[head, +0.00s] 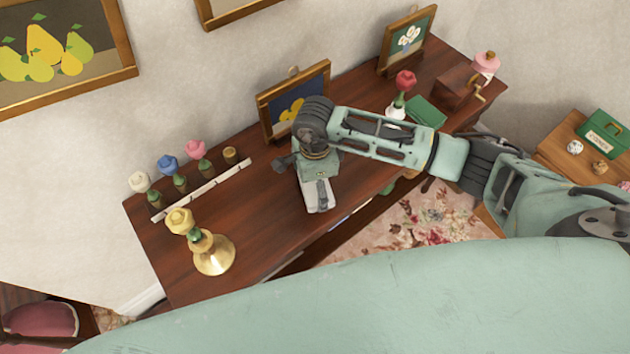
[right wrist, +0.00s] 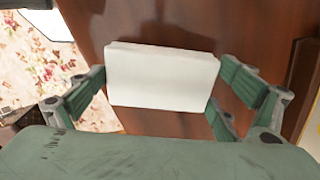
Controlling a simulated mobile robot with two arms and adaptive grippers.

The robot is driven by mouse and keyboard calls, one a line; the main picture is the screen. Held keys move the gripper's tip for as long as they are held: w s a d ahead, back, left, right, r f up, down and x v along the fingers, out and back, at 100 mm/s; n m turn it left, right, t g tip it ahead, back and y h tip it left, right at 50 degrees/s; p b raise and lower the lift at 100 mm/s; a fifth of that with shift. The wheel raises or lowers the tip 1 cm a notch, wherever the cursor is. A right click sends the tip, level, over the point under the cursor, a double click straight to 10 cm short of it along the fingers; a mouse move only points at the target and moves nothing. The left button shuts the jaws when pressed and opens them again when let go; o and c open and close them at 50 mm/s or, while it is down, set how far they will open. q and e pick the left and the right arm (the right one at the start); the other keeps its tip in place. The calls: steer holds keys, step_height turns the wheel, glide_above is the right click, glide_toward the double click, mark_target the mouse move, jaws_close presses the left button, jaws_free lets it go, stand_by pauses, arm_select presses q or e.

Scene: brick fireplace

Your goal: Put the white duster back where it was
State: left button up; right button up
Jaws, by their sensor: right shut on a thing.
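The white duster (right wrist: 163,80) is a pale block between the fingers of my right gripper in the right wrist view. In the head view its light body (head: 318,197) shows under the gripper, over the middle of the dark wooden cabinet top (head: 265,215). My right gripper (head: 319,178) points down and is shut on the duster. Whether the duster touches the wood is hard to tell. My left gripper is not in view.
Left of the gripper stand a brass holder with a yellow flower (head: 211,258) and a white strip (head: 203,190) beside several flowers. Behind is a framed picture (head: 265,118). A red flower (head: 405,82), green box (head: 426,111) and crank box (head: 460,87) stand right.

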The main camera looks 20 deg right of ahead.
steer(key=o, duration=0.7)
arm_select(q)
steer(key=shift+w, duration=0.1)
arm_select(e)
steer(key=shift+r, duration=0.25)
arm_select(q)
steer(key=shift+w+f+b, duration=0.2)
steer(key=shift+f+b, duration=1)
arm_select(e)
step_height(320, 180, up, 12)
steer(key=shift+f, duration=0.2)
